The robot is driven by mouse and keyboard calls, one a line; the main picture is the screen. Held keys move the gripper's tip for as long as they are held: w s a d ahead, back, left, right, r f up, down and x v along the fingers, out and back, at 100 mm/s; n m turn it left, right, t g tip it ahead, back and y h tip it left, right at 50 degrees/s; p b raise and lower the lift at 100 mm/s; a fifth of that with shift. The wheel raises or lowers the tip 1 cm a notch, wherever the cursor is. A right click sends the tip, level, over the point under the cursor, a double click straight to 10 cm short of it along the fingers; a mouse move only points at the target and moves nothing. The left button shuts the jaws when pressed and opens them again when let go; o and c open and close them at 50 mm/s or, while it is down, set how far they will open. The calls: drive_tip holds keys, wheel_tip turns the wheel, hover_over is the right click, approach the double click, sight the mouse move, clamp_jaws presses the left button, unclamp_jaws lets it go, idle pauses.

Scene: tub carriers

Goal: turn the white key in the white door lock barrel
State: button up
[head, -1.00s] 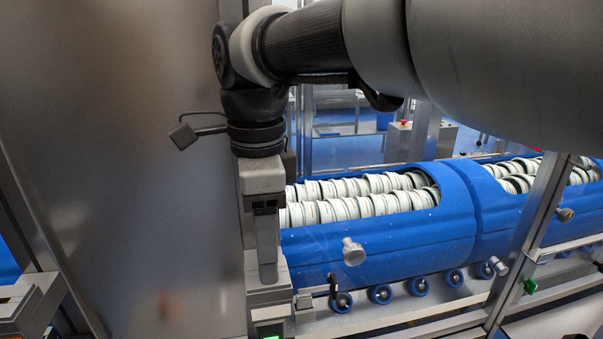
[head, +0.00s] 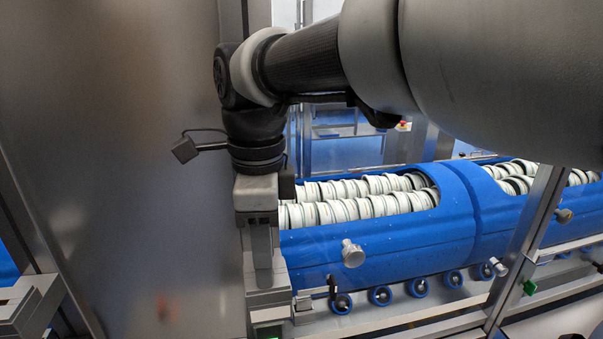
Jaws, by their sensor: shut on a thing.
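My gripper (head: 264,262) hangs down at lower left of centre, in front of the steel door edge. Its grey fingers are shut and reach down to a grey metal lock housing (head: 268,298) at the door frame. What they grip is hidden between the fingers; it sits where the white key would be. The white key and the white lock barrel cannot be made out separately, so the key's angle cannot be told.
A large steel door panel (head: 120,150) fills the left. Blue tubs (head: 400,245) with rows of white rings stand on a roller conveyor (head: 420,287) at right. A steel post (head: 530,240) stands further right. My arm crosses the top.

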drive_tip(key=m, duration=0.2)
drive_tip(key=shift+m, duration=0.4)
